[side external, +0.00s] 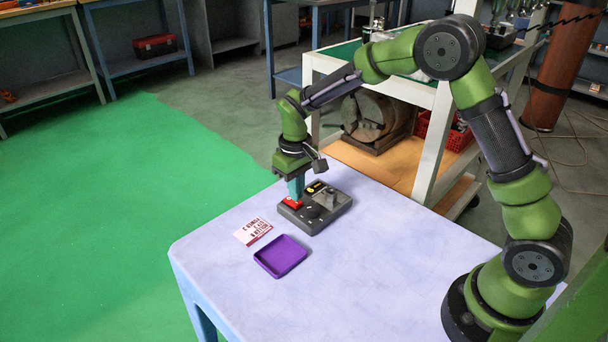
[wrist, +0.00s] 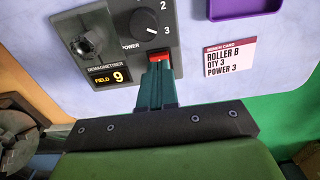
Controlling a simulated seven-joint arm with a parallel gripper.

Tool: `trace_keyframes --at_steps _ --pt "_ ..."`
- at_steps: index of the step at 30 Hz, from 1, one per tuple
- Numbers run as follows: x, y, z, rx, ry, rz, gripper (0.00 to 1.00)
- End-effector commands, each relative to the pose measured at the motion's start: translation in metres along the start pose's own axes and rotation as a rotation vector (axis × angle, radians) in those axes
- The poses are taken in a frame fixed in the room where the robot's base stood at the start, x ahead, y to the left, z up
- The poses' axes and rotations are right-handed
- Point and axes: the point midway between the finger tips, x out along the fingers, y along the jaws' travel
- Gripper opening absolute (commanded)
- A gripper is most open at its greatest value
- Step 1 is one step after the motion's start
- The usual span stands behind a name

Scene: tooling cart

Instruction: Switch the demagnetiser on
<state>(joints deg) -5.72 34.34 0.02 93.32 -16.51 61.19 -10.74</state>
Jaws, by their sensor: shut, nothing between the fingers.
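The demagnetiser (side external: 317,215) is a dark grey box on the pale table. In the wrist view its panel (wrist: 128,13) carries a round black power knob (wrist: 144,25), with the figures 2 and 3 visible beside it. A display (wrist: 110,77) is lit and reads FIELD 9. A red switch (wrist: 158,57) sits at the panel's edge and also shows in the side view (side external: 292,203). My gripper (wrist: 157,68) is shut and empty, its fingertips at the switch and partly covering it. I cannot tell whether they touch it.
A metal part (wrist: 88,42) stands on the demagnetiser beside the knob. A bench card (wrist: 231,57) reads ROLLER B, QTY 3, POWER 3. A purple tray (side external: 281,257) looks empty. The table's front is clear. A white-framed cart (side external: 435,140) stands behind the table.

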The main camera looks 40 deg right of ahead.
Motion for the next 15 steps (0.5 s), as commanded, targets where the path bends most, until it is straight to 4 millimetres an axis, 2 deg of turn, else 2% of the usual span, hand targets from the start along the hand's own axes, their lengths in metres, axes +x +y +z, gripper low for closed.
trace_keyframes --at_steps 15 --pt "0.0081 0.0 0.0002 0.001 -0.001 0.0 0.0"
